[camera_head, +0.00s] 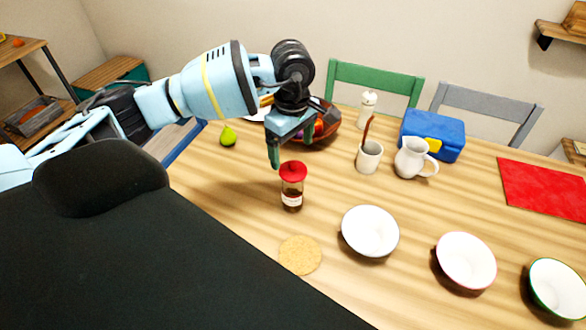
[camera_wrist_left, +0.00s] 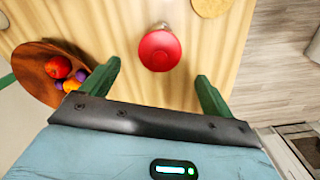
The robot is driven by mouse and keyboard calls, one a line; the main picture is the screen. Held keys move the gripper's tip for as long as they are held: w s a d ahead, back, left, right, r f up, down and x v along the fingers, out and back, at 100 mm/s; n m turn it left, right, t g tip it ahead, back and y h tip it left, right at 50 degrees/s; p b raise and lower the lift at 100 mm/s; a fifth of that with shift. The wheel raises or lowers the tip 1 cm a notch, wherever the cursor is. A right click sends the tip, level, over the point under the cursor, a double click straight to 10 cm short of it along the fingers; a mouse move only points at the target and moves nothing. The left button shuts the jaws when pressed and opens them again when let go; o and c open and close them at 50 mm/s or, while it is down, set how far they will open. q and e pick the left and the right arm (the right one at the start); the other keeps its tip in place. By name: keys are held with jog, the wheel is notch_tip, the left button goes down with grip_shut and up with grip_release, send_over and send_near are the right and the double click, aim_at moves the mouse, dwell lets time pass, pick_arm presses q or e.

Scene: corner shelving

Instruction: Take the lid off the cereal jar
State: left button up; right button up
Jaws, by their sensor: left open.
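The cereal jar (camera_head: 291,199) stands upright on the wooden table, a clear jar with dark contents and a pale label. I see no contact. My right gripper is not in view.
A mug (camera_head: 369,157), white pitcher (camera_head: 414,158) and blue box (camera_head: 433,135) stand to the right.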

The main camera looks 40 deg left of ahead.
aim_at(295, 164)
pick_arm(q)
jog(key=shift+d+f+p, duration=0.15)
jog(key=shift+d+f, duration=0.05)
jog(key=shift+f, duration=1.15)
jog(key=shift+d+f+p, duration=0.15)
jog(key=shift+f, duration=1.15)
jog(key=c, duration=1)
jog(key=shift+c, duration=0.3)
jog(key=shift+r, duration=0.15)
jog(key=shift+r, duration=0.45)
notch_tip(295, 164, up, 2)
jog(key=shift+r, duration=0.15)
jog(key=s+d+r+b, duration=0.1)
jog(key=s+d, duration=0.9)
jog(key=s, duration=0.2)
jog(key=shift+s+d+r, duration=0.15)
jog(key=shift+s+r, duration=0.05)
jog(key=shift+r, duration=0.1)
